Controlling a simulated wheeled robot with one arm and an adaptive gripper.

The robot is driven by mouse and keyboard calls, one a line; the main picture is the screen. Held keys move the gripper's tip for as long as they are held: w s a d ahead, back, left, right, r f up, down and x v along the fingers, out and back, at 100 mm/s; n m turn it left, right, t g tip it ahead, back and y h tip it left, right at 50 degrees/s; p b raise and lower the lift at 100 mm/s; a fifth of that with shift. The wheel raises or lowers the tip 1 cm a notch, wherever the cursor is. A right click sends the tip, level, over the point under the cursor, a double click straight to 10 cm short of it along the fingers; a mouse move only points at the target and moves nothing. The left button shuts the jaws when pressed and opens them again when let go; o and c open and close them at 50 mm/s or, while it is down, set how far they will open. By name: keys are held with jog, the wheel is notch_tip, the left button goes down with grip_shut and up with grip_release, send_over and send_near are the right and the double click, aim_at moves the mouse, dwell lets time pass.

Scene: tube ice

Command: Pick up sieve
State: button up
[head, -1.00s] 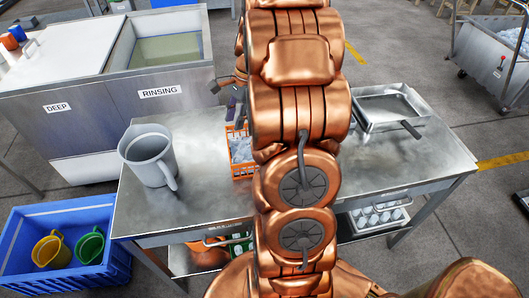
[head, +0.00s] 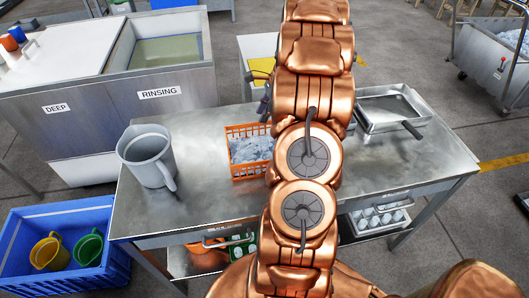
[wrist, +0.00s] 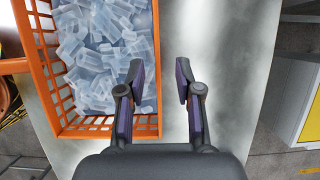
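A square metal pan with a dark handle, which looks like the sieve (head: 391,108), lies on the right part of the steel table in the head view. My arm covers part of its left side. It does not show in the wrist view. My gripper (wrist: 161,84) is open and empty in the wrist view. In the head view my gripper is mostly hidden by my arm.
The orange basket (head: 236,131) holds tube ice. A grey jug (head: 146,156) stands on the left of the table (head: 205,203). A blue crate (head: 112,265) with yellow and green jugs is on the floor. A rinsing tank (head: 165,75) is behind. Tabletop between jug and basket is clear.

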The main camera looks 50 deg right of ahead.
aim_at(252, 139)
jog(key=shift+s+p+x, duration=0.15)
jog(key=shift+p+x, duration=0.35)
jog(key=shift+x, duration=1.4)
jog(key=shift+s+p+x, duration=0.1)
jog(key=shift+p+x, duration=0.35)
jog(key=shift+x, duration=1.5)
grip_shut()
